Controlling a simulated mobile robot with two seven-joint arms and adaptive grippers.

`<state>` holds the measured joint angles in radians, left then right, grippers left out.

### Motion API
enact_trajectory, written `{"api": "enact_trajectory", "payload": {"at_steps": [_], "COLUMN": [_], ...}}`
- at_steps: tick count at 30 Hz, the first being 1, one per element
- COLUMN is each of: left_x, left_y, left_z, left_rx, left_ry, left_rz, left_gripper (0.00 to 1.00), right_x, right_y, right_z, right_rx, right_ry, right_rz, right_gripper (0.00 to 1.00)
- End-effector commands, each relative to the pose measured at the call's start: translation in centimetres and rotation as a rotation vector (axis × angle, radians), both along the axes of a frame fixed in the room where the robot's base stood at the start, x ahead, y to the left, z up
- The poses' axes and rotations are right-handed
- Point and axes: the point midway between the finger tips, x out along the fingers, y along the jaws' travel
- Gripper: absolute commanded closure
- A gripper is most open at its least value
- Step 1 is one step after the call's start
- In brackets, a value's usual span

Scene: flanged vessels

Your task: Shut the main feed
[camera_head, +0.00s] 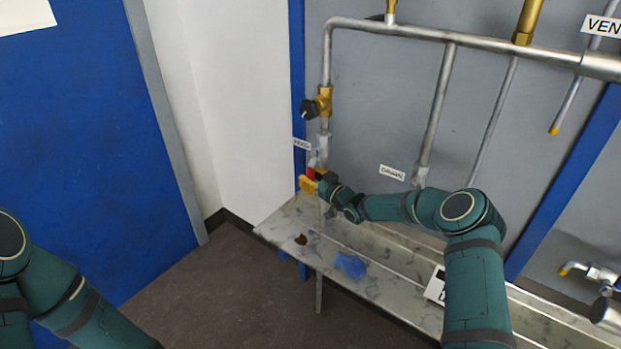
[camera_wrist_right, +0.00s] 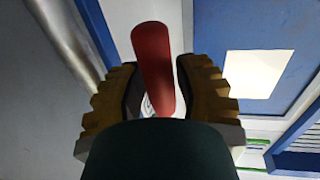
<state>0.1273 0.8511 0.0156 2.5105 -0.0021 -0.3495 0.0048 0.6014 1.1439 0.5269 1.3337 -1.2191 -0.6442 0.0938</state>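A red lever handle (camera_head: 311,172) shows at the lower end of the left vertical pipe in the head view, beside a small white label (camera_head: 302,144) too small to read. My right gripper (camera_head: 309,184) is at this handle and partly hides it. In the right wrist view the red handle (camera_wrist_right: 155,65) lies between the two yellow-brown fingers of my right gripper (camera_wrist_right: 158,92). The fingers are apart, with a narrow gap beside the handle, and do not look closed on it. My left arm shows at the lower left; its gripper is out of view.
A brass valve with a black knob (camera_head: 309,109) sits higher on the same pipe. A label reading DRAIN (camera_head: 392,172) is to the right. A blue cloth-like thing (camera_head: 350,264) and a small brown piece (camera_head: 300,239) lie on the metal bench (camera_head: 325,246).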

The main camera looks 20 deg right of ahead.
Motion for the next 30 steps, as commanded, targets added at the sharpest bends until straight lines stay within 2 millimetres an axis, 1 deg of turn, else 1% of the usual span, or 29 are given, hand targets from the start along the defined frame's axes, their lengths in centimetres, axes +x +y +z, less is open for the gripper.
{"api": "enact_trajectory", "payload": {"at_steps": [1,2,11,17,22,26,29,30], "left_x": [0.0,0.0,0.0,-0.1,0.1,0.6,1.1,1.3], "left_y": [0.0,0.0,0.0,0.0,0.0,0.1,0.2,0.2], "left_z": [0.0,0.0,0.1,0.9,2.3,4.2,5.7,6.2], "left_rx": [0.0,0.0,0.0,0.0,0.001,0.003,0.005,0.007], "left_ry": [0.0,0.0,0.001,0.003,-0.002,-0.013,-0.025,-0.028], "left_rz": [0.0,0.0,0.0,0.0,0.004,0.013,0.021,0.025], "left_gripper": [0.53,0.53,0.53,0.53,0.53,0.53,0.53,0.53], "right_x": [0.0,0.0,-0.1,-0.5,-1.3,-2.3,-3.5,-4.2], "right_y": [0.0,0.0,-0.1,-0.4,-1.0,-1.6,-2.0,-2.1], "right_z": [0.0,0.0,0.0,0.3,0.6,1.0,1.4,1.4], "right_rx": [0.0,0.0,-0.009,-0.053,-0.127,-0.2,-0.259,-0.281], "right_ry": [0.0,0.0,0.01,0.066,0.16,0.252,0.328,0.359], "right_rz": [0.0,0.0,0.0,0.001,0.0,0.0,0.001,0.002], "right_gripper": [0.9,1.0,1.0,1.0,1.0,1.0,1.0,1.0]}}
